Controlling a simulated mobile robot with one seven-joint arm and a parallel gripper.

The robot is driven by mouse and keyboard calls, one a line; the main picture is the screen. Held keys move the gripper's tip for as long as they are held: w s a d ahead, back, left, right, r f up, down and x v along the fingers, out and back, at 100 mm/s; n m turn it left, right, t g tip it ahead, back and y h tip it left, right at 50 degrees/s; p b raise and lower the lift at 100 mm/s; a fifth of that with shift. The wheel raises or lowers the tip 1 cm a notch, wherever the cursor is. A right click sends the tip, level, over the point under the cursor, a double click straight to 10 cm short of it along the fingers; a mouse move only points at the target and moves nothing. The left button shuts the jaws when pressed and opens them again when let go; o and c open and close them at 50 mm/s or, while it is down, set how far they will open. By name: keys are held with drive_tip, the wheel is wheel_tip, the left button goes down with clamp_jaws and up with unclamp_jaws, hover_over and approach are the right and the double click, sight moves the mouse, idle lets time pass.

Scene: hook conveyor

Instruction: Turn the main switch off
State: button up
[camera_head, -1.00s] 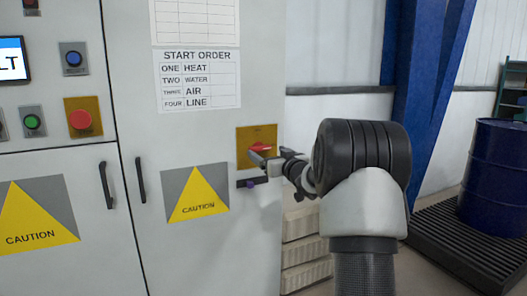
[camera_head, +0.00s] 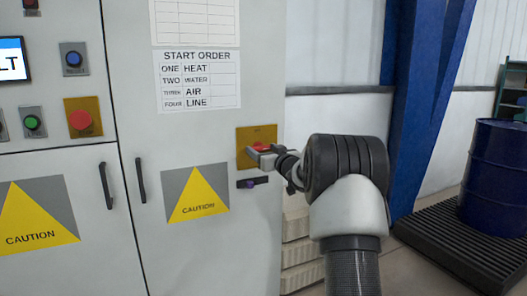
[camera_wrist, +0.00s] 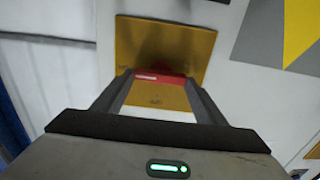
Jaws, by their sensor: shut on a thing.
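The main switch is a red handle (camera_head: 262,147) on a yellow plate (camera_head: 257,134) at the right edge of the grey cabinet door. In the wrist view the red handle (camera_wrist: 158,79) lies between my two fingers, in front of the yellow plate (camera_wrist: 165,45). My gripper (camera_head: 255,157) is shut on the red handle. In the head view the fingers cover much of the handle, so its exact angle is hard to tell. In the wrist view the handle runs across from one finger (camera_wrist: 115,95) to the other.
A small dark latch (camera_head: 252,182) sits just below the plate. A start order sheet (camera_head: 198,80) and a caution sign (camera_head: 198,193) are on the door. A red button (camera_head: 80,119) is at the left. A blue pillar (camera_head: 425,100) and blue drum (camera_head: 495,170) stand right.

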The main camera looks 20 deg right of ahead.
drive_tip(key=shift+n, duration=0.3)
drive_tip(key=n+b, duration=0.1)
drive_tip(key=n, duration=0.1)
drive_tip(key=n+b, duration=0.2)
drive_tip(key=shift+a+f, duration=0.15)
drive_tip(key=shift+f, duration=0.05)
drive_tip(key=n+b, duration=0.3)
drive_tip(key=n, duration=0.2)
drive_tip(key=n+b, duration=0.2)
drive_tip(key=n, duration=0.1)
drive_tip(key=shift+f+n, duration=0.1)
drive_tip(key=shift+n, duration=0.2)
drive_tip(key=shift+n+b, duration=1.35)
drive_tip(key=shift+n, duration=0.95)
drive_tip(key=o, duration=1.1)
drive_tip(key=shift+c, duration=0.2)
